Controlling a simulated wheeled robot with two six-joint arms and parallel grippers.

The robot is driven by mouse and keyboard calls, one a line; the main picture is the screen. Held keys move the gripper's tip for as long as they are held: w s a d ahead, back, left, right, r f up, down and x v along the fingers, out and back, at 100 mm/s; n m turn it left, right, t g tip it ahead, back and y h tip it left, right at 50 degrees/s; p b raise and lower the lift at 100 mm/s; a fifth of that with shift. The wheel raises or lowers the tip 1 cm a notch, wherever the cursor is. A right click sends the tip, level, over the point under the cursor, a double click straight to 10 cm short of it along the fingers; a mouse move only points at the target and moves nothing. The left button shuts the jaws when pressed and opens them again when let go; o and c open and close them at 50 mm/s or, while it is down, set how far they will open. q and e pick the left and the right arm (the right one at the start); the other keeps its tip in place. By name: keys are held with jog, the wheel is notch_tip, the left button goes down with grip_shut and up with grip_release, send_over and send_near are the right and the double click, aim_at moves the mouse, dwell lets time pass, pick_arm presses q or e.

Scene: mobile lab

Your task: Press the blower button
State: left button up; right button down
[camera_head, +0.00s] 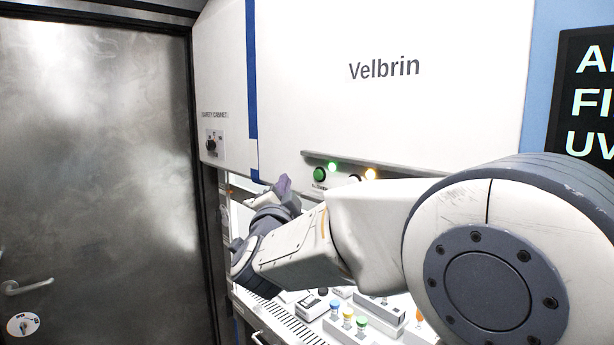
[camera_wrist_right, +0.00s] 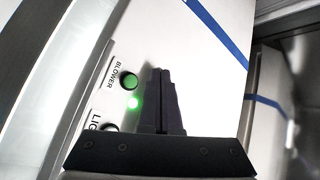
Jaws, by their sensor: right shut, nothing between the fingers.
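The blower button (camera_head: 320,174) is a round green button on the front panel of the white cabinet, at the left end of its button row. It also shows in the right wrist view (camera_wrist_right: 129,81), beside the label "BLOWER", with a lit green lamp (camera_wrist_right: 134,102) close by. My right gripper (camera_head: 284,184) is shut and empty, a little left of and below the button in the head view. In the right wrist view its closed fingers (camera_wrist_right: 160,74) lie just right of the button, and I see no contact. My left gripper is not in view.
A second button, labelled "LIG…" (camera_wrist_right: 112,127), sits nearby. Racks with coloured-cap vials (camera_head: 348,318) stand inside the cabinet below my arm. A metal door (camera_head: 95,170) is at the left.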

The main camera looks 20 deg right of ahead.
aim_at(318, 175)
jog(key=w+d+b, duration=0.1)
jog(key=w+d, duration=0.1)
jog(key=d, duration=0.3)
jog(key=shift+d, duration=0.4)
dwell(1.7)
jog(key=shift+w+d+b, duration=0.25)
jog(key=shift+d+b, duration=0.1)
jog(key=shift+b, duration=0.2)
jog(key=shift+w+d+b, duration=0.15)
jog(key=shift+d+b, duration=0.2)
jog(key=shift+d, duration=0.15)
dwell(0.5)
jog(key=shift+a, duration=0.1)
jog(key=shift+s+a, duration=0.35)
jog(key=shift+a, duration=0.4)
